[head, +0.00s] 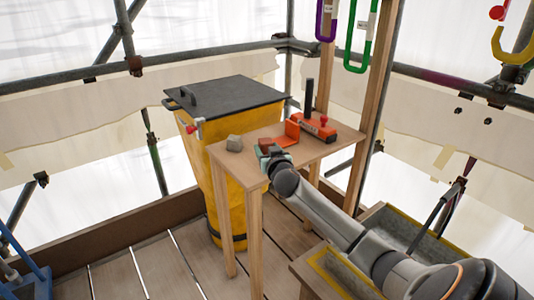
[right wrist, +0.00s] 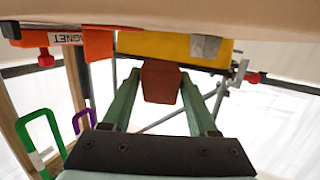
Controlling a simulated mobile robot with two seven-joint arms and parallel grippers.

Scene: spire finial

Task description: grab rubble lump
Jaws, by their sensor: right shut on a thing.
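My right gripper (head: 266,155) is at the near edge of the wooden table (head: 232,170). In the right wrist view its green fingers (right wrist: 158,95) are closed on a reddish-brown lump (right wrist: 160,80). The head view shows this lump (head: 265,143) just beyond the gripper, partly hidden by it; I cannot tell whether it touches the table. A grey lump (head: 234,143) sits on the table to the left, apart from the gripper. It also shows in the right wrist view (right wrist: 205,47). My left gripper is not in view.
An orange tool (head: 318,130), labelled as a magnet in the wrist view, lies on the table beside an orange bracket (head: 292,130). A yellow bin (head: 188,150) with a dark lid (head: 228,93) stands behind the table. A trough (head: 400,225) is at right. Scaffold poles surround the deck.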

